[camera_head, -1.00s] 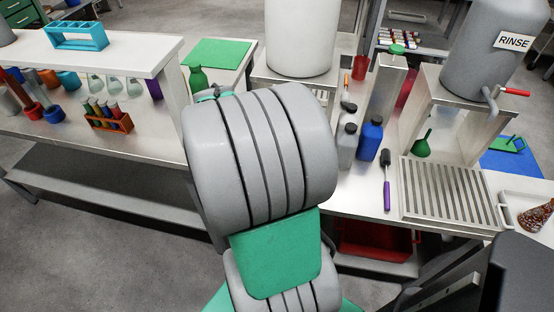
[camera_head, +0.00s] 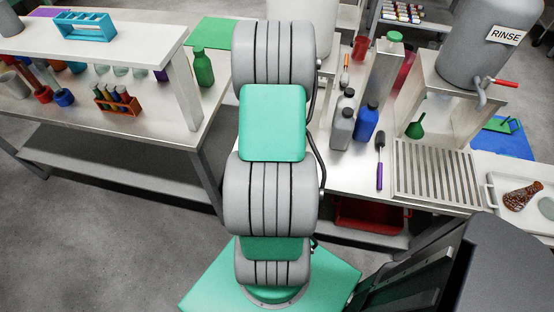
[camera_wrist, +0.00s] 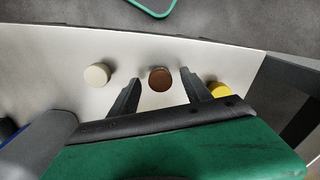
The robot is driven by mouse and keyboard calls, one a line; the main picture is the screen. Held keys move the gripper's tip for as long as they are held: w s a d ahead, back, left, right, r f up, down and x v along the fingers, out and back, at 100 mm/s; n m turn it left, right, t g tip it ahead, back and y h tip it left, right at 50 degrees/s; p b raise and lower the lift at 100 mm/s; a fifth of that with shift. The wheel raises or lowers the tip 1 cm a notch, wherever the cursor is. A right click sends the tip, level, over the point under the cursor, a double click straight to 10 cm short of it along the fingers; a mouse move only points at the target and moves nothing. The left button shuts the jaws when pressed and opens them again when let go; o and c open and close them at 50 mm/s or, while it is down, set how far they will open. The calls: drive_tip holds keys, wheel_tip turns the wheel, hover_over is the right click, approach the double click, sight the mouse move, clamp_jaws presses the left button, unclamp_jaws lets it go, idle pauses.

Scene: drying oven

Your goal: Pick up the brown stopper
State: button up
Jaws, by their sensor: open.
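The brown stopper (camera_wrist: 160,79) stands on a pale surface near the middle of the wrist view. My gripper (camera_wrist: 160,84) is open, with one dark finger on each side of the stopper in this view. Gaps show between both fingers and the stopper, and nothing is held. I cannot tell how far the fingertips are above the surface. In the head view my arm hides the gripper, and I cannot make out the stopper there.
A cream stopper (camera_wrist: 97,75) lies left of the brown one, and a yellow stopper (camera_wrist: 219,90) is partly hidden behind the right finger. A green bottle (camera_head: 203,68), a grey bottle (camera_head: 342,125) and a blue bottle (camera_head: 366,121) stand near my arm.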

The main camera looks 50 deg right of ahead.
clamp_jaws()
idle(0.4)
drive_tip(key=shift+r, duration=0.15)
